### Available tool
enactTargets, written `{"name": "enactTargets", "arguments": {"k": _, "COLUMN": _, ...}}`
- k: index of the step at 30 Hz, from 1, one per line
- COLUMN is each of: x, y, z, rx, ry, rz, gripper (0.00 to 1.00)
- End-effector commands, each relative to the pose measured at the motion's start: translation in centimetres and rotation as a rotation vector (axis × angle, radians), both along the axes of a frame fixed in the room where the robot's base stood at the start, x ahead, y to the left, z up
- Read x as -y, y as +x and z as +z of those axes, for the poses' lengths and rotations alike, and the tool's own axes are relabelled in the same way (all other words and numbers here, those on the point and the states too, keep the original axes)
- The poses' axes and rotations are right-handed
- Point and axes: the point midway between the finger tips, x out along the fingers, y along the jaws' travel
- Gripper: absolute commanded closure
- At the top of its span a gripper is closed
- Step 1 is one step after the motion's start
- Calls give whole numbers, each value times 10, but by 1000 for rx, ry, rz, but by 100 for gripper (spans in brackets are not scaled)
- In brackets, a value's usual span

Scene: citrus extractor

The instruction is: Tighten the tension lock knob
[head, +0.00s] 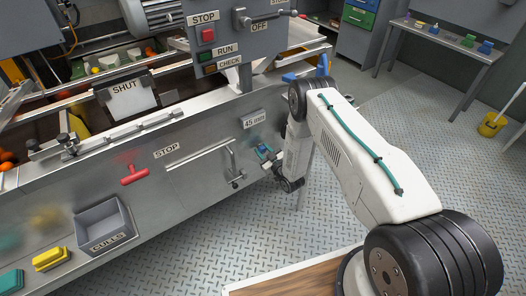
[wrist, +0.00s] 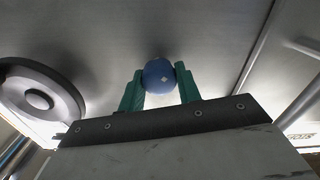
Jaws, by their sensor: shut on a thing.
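My gripper (wrist: 160,82) has green fingers and is shut on a round blue knob (wrist: 158,76) with a small white mark. The fingers press on its left and right sides in the wrist view. In the head view my gripper (head: 267,155) is at the front panel of the machine, below the "45 mm" label (head: 254,118). The blue knob is small there and largely hidden by the fingers and wrist. I take this blue knob for the tension lock knob; no label on it is readable.
A grey lever (head: 229,158) on the panel is just left of my gripper. Further left are a red T-handle (head: 134,175) and a grey culls bin (head: 106,227). In the wrist view a rod (wrist: 258,50) runs at the right. Open floor (head: 260,240) lies before the panel.

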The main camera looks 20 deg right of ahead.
Motion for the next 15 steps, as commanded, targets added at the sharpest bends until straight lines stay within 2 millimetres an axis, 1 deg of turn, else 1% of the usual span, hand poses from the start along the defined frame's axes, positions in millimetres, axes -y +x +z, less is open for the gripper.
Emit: {"name": "enactTargets", "arguments": {"k": 15, "x": 3, "y": -1, "z": -1, "rx": -154, "ry": 466, "rz": -2, "gripper": 89}}
